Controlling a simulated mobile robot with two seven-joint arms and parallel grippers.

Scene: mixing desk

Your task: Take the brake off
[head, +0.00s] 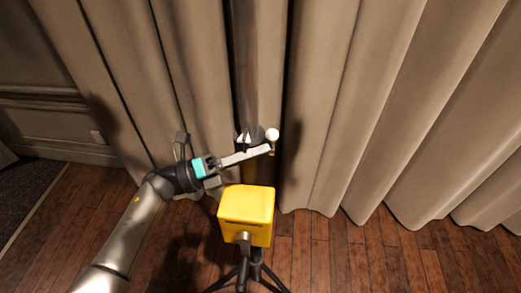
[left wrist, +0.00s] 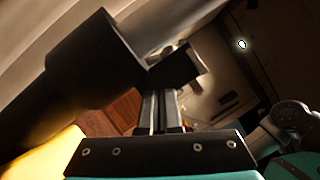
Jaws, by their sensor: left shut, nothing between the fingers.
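A yellow box (head: 246,213) stands on a dark tripod. I cannot tell for certain whether the knob is the brake handle. My left gripper (head: 268,149) comes in from the left and is shut and empty. Its tip lies close to the knob; whether they touch is unclear. In the left wrist view the shut fingers (left wrist: 162,100) point at a dark block (left wrist: 178,68) beside a thick dark cylinder (left wrist: 100,60). My right gripper is not in view.
Beige curtains (head: 400,90) hang close behind the box and post. The wooden floor (head: 360,260) is clear to the right of the tripod (head: 252,272). A panelled wall (head: 50,110) stands at the left, with a dark rug (head: 22,190) in front.

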